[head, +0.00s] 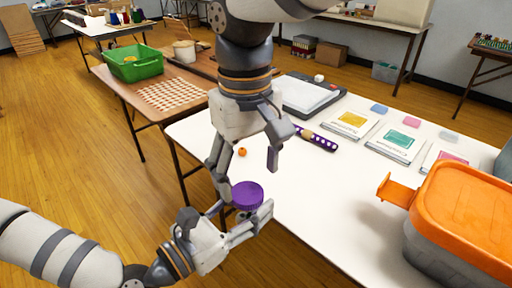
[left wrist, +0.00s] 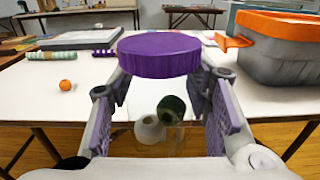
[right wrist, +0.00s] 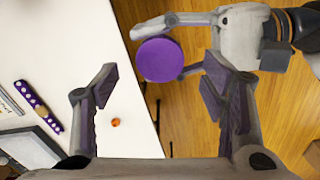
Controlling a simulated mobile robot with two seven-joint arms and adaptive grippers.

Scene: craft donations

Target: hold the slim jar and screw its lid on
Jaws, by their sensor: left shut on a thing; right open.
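The slim jar (left wrist: 176,140) is clear and holds a white spool and a dark green spool. My left gripper (head: 243,214) is shut around it and holds it upright by the table's near left edge. The purple lid (head: 247,194) sits level on top of the jar; it also shows in the left wrist view (left wrist: 160,55) and the right wrist view (right wrist: 160,60). Whether its thread is engaged cannot be told. My right gripper (head: 247,163) is open and empty, pointing down above the lid, its fingers apart from it. In the head view the jar's body is mostly hidden.
The white table (head: 315,205) is largely bare in the middle. An orange bead (head: 242,152) and a purple dotted roll (head: 318,140) lie beyond the lid. A grey bin with an orange lid (head: 462,205) stands at the right. Several craft packets lie at the back.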

